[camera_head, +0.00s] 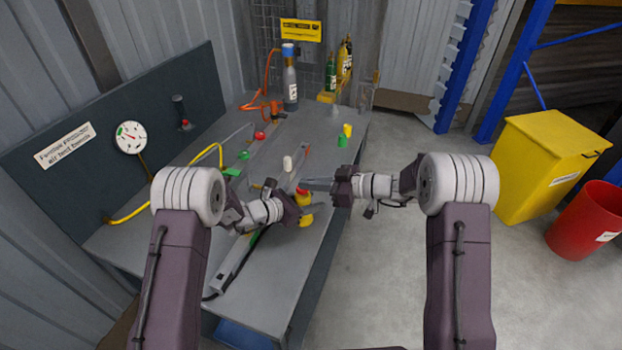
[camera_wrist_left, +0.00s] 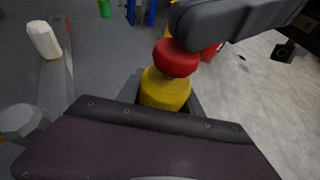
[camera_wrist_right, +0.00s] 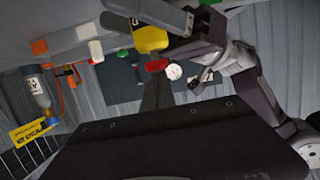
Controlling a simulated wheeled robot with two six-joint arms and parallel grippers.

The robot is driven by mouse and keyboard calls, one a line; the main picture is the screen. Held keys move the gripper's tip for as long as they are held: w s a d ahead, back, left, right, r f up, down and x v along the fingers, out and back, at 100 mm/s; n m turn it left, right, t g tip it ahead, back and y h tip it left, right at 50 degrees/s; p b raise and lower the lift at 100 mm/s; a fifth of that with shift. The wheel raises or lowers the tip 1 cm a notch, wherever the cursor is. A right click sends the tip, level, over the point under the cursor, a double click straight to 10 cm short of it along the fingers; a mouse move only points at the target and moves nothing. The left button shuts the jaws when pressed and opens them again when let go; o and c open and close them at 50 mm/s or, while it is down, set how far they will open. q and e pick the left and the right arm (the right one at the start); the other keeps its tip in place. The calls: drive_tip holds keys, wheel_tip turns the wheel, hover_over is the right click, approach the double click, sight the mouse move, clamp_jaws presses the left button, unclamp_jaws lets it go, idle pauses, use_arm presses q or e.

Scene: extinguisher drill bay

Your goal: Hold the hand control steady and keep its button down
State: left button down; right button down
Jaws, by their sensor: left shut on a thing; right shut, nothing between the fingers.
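The hand control (camera_head: 306,218) is a yellow body with a red button (camera_head: 302,191) on top. My left gripper (camera_head: 300,209) is shut around the yellow body, which also shows in the left wrist view (camera_wrist_left: 165,90). My right gripper (camera_head: 312,184) is shut and empty, its fingers level and their tips at the red button. In the left wrist view the dark right fingers cross over the button (camera_wrist_left: 175,58) and hide part of its top. In the right wrist view their tips end at the button (camera_wrist_right: 157,65). I cannot tell how far the button is pressed.
The grey bench (camera_head: 285,270) lies below the grippers. A white knob (camera_head: 287,163), a green block (camera_head: 342,141) and a yellow block (camera_head: 348,130) stand nearby. A gauge (camera_head: 130,137) is on the back panel. A yellow bin (camera_head: 540,165) and red bin (camera_head: 590,222) stand at right on clear floor.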

drive_tip(key=shift+f, duration=0.1)
drive_tip(key=shift+f, duration=0.85)
use_arm(q)
drive_tip(key=shift+r, duration=0.15)
use_arm(e)
drive_tip(key=shift+s+f, duration=0.15)
drive_tip(key=shift+f, duration=0.05)
idle(1.7)
drive_tip(key=shift+r, duration=0.1)
use_arm(q)
drive_tip(key=shift+w, duration=0.1)
use_arm(e)
drive_tip(key=r, duration=0.4)
drive_tip(key=shift+w+r, duration=0.2)
drive_tip(key=shift+r, duration=0.05)
drive_tip(key=v, duration=1)
drive_tip(key=shift+f, duration=0.1)
use_arm(q)
drive_tip(key=c, duration=0.7)
unclamp_jaws()
